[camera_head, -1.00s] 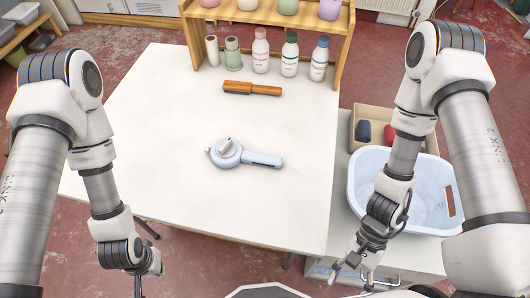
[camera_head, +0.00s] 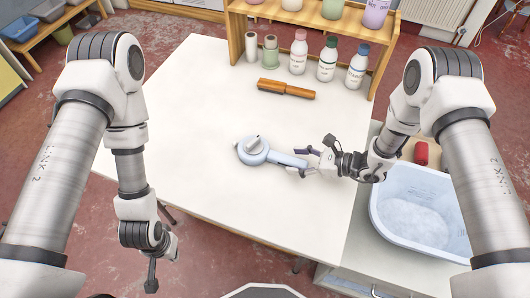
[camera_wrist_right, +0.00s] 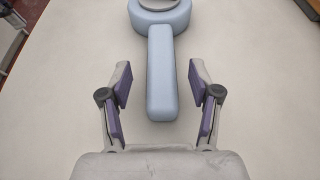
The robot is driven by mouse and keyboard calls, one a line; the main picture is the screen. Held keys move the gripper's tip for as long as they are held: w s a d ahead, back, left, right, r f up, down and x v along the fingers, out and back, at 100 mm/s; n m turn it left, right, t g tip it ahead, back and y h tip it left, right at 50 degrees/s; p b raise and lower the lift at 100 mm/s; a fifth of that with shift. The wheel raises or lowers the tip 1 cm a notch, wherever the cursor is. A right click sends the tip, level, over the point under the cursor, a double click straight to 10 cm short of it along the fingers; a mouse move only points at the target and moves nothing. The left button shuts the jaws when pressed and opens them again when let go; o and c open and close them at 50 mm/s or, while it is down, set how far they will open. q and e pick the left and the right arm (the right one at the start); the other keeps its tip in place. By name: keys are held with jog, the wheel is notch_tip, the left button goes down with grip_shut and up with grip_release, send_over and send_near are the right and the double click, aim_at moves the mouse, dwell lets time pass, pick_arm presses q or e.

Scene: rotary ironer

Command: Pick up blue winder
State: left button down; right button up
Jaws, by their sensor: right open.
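The blue winder (camera_head: 254,151) lies on the white table (camera_head: 200,110), its round head to the left and its handle pointing right. In the right wrist view, the winder's handle (camera_wrist_right: 161,75) runs down the middle between the finger pads. My right gripper (camera_head: 306,162) is open at the handle's end, with a gap on each side and no finger visibly touching it. The right wrist view shows the same gripper (camera_wrist_right: 161,100) with its purple pads apart. My left gripper (camera_head: 150,285) hangs at the table's front left; its fingers are too unclear to read.
The table's left side is clear.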

aim_at(289, 159)
jog(key=x, duration=0.4)
jog(key=shift+w+a, duration=0.1)
grip_shut()
notch_tip(289, 159, up, 10)
dwell(0.3)
notch_tip(289, 159, down, 7)
dwell(0.4)
jog(key=shift+f, duration=0.1)
jog(key=shift+f, duration=1.2)
